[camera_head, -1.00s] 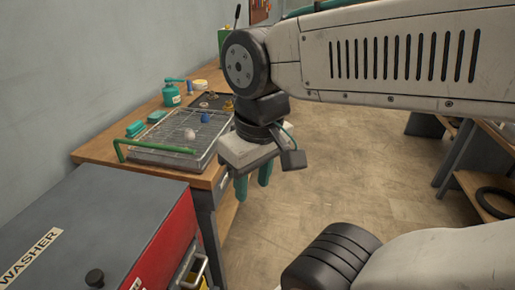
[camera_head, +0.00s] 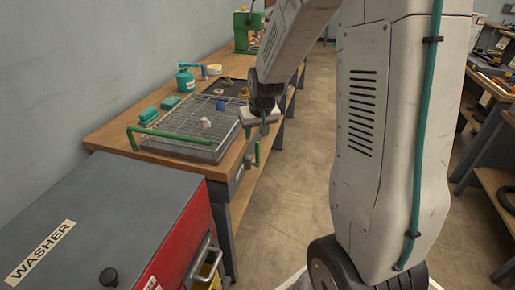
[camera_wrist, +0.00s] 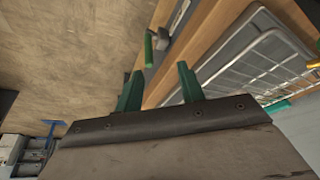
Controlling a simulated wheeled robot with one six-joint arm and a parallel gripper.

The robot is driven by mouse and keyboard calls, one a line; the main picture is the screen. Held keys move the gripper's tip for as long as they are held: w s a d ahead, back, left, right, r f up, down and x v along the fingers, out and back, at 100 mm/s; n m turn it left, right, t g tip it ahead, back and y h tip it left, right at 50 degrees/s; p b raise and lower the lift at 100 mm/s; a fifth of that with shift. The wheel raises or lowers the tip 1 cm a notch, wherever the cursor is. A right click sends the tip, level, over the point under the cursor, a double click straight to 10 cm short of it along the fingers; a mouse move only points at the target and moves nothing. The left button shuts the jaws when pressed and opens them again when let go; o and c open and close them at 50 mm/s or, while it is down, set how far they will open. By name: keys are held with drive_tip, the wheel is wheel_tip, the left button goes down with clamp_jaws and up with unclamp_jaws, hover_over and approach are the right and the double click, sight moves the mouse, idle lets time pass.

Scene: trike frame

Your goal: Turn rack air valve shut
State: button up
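My gripper (camera_head: 252,142) hangs at the front edge of the bench, right of the wire rack (camera_head: 190,118). In the wrist view my gripper (camera_wrist: 160,82) has its two green fingers apart, with nothing between them. A small green lever with a grey knob, apparently the air valve (camera_wrist: 150,50), sits on the bench's front side, beyond the fingertips and apart from them. The lever's exact setting is hard to tell. The rack (camera_wrist: 265,55) lies in a grey tray to its right in that view.
The wooden bench (camera_head: 110,138) runs along the wall, with a teal bottle (camera_head: 186,80), teal blocks, a blue and a pale item on it. The red and grey washer (camera_head: 120,225) stands in front. Floor to the right of the bench is clear.

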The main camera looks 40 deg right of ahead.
hover_over(258, 144)
drive_tip(key=s, duration=0.2)
drive_tip(key=f, duration=0.4)
drive_tip(key=shift+a+f, duration=0.3)
drive_tip(key=x, duration=0.8)
drive_tip(key=shift+w+d+r, duration=0.1)
drive_tip(key=shift+d, duration=0.05)
drive_tip(key=shift+t, duration=0.3)
clamp_jaws()
